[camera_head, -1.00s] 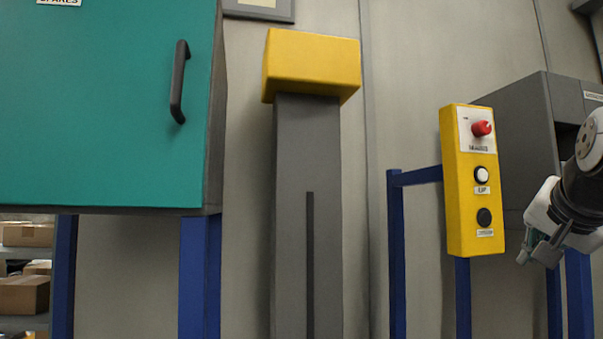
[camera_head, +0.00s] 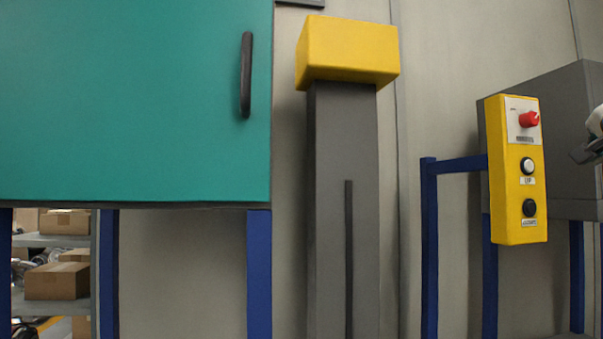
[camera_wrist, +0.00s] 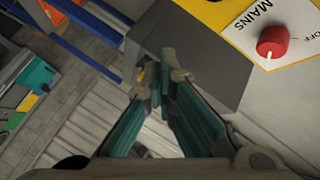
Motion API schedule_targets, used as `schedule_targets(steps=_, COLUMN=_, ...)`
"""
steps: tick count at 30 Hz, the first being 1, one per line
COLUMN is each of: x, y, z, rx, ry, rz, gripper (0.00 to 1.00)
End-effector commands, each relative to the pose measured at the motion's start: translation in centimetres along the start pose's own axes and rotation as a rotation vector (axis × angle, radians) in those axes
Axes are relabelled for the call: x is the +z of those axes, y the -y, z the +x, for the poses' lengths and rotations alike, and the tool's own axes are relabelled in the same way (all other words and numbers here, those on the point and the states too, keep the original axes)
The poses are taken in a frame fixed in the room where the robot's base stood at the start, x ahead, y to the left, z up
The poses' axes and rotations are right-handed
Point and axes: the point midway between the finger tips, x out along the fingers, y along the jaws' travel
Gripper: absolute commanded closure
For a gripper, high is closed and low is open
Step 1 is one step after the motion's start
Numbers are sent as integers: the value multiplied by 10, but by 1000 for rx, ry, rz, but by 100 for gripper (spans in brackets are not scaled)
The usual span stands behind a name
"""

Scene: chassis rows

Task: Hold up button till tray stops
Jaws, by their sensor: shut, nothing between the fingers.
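The yellow control box (camera_head: 516,225) stands at the right in the head view. Its white button (camera_head: 527,166), above a label that seems to read UP, is in the middle, between the red knob (camera_head: 529,119) and a black button (camera_head: 529,208). My gripper (camera_head: 584,153) shows only partly at the right edge, apart from the box. In the wrist view my gripper (camera_wrist: 163,76) is shut and empty. The red knob (camera_wrist: 272,41) on the MAINS plate is at upper right there; the white button is not visible. I cannot identify the tray in either view.
A teal cabinet (camera_head: 130,110) with a dark handle fills the left. A grey column (camera_head: 330,210) with a yellow top stands in the middle. A blue frame (camera_head: 429,250) is beside the control box. Rollers (camera_wrist: 85,135) show below my gripper in the wrist view.

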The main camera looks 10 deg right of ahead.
Motion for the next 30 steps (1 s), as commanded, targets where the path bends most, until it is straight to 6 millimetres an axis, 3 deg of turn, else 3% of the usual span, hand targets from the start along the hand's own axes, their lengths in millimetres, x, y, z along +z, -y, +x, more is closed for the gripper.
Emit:
schedule_targets(steps=18, x=39, y=34, z=52, rx=0, ry=3, rz=-3, gripper=100)
schedule_targets(steps=30, x=45, y=43, z=60, rx=1, ry=1, rz=-1, gripper=100)
